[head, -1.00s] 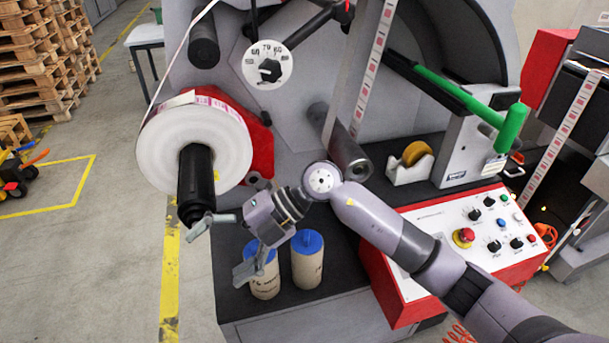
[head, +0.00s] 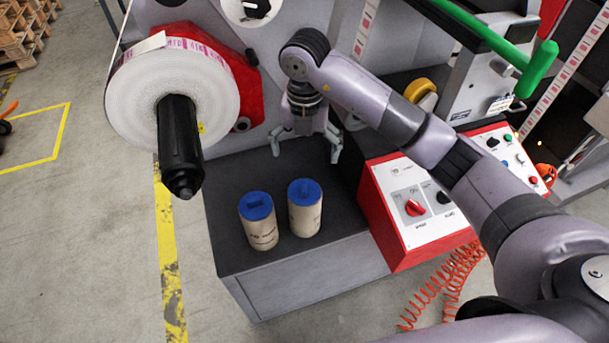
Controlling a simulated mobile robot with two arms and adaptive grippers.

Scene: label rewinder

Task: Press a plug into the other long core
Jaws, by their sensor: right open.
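Two upright cardboard cores stand side by side on the dark machine table, the left core (head: 261,233) and the right core (head: 304,218). A blue plug (head: 256,206) sits at the top of the left core, and another blue plug (head: 304,192) sits at the top of the right core. How deep each plug sits is hard to tell. My right gripper (head: 307,157) is open and empty, fingers pointing down, behind the right core and apart from both cores. My left gripper is not in view.
A label roll (head: 175,98) on a black spindle (head: 179,150) juts out at the left. A red and white control panel (head: 424,204) stands right of the cores. A yellow tape roll (head: 420,91) is behind it. The table (head: 230,180) is clear around the cores.

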